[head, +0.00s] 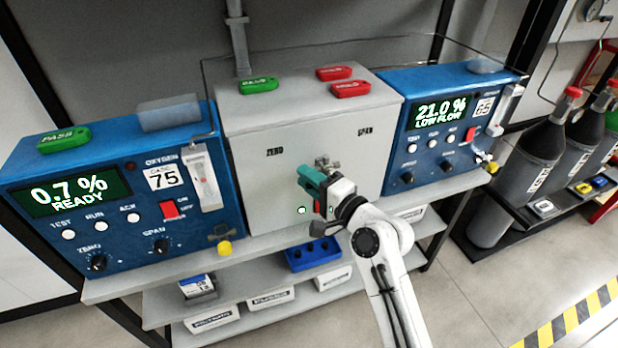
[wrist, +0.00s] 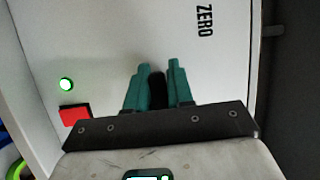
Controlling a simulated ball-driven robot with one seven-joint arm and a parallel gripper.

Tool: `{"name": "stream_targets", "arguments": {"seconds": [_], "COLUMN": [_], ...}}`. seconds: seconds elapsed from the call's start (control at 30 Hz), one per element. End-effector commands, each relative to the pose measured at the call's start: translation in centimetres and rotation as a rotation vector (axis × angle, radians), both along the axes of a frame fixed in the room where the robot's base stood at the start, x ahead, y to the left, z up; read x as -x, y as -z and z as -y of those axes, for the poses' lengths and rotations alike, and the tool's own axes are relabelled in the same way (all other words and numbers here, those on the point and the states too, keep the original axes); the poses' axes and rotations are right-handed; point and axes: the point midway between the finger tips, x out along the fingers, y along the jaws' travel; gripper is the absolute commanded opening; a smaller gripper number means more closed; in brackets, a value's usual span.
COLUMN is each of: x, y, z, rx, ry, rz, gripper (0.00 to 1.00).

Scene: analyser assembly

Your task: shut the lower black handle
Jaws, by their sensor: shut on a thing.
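The grey box (head: 262,185) stands between two blue analysers, and its pale front fills much of the wrist view (wrist: 110,40). My gripper (head: 310,181) is at the middle of this front, and its teal fingers also show in the wrist view (wrist: 157,78). The fingers are shut on a black handle (wrist: 157,88), of which a dark rounded piece shows between them. My gripper and wrist hide this handle in the head view. I cannot tell the handle's angle. A metal fitting (head: 322,163) sits just above my gripper.
A green lamp (wrist: 67,85) and red switch (wrist: 74,115) are close beside my gripper. The left analyser (head: 120,190) and right analyser (head: 425,120) flank the box. A shelf with a blue tray (head: 313,253) is below. Gas cylinders (head: 530,160) stand at the right.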

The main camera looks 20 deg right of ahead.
Motion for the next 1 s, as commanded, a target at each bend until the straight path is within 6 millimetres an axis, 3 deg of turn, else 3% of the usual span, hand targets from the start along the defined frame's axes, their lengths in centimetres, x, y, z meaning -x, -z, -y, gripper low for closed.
{"name": "stream_targets", "arguments": {"seconds": [0.27,1.0], "x": [0.0,0.1], "y": [0.7,3.5], "z": [0.1,1.7], "rx": [0.160,0.857], "ry": [0.000,-0.002], "rz": [-0.003,-0.005], "gripper": [0.00,0.00]}}
